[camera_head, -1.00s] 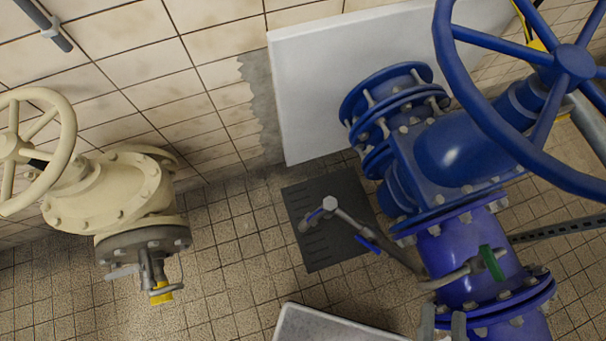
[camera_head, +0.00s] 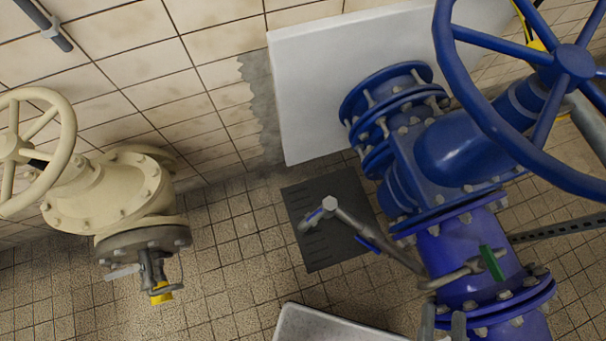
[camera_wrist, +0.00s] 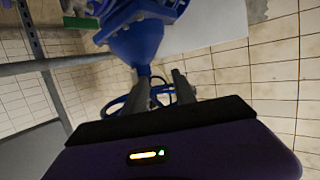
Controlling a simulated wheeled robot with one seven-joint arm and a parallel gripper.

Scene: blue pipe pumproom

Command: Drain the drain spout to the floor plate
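The drain spout (camera_head: 335,207) is a thin grey pipe on the blue pipe assembly. It reaches left and bends near its free end, above the dark floor plate (camera_head: 318,248). Small blue levers sit near its bend and midway along it. A green lever (camera_head: 492,263) sits at its root by the purple pipe (camera_head: 455,245).
A large blue handwheel (camera_head: 573,62) and valve body fill the right. A cream valve (camera_head: 115,192) with a yellow-capped fitting (camera_head: 160,293) stands at left. A white panel (camera_head: 310,95) leans at the wall. A pale tray (camera_head: 320,326) lies at the bottom. Floor between is clear.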

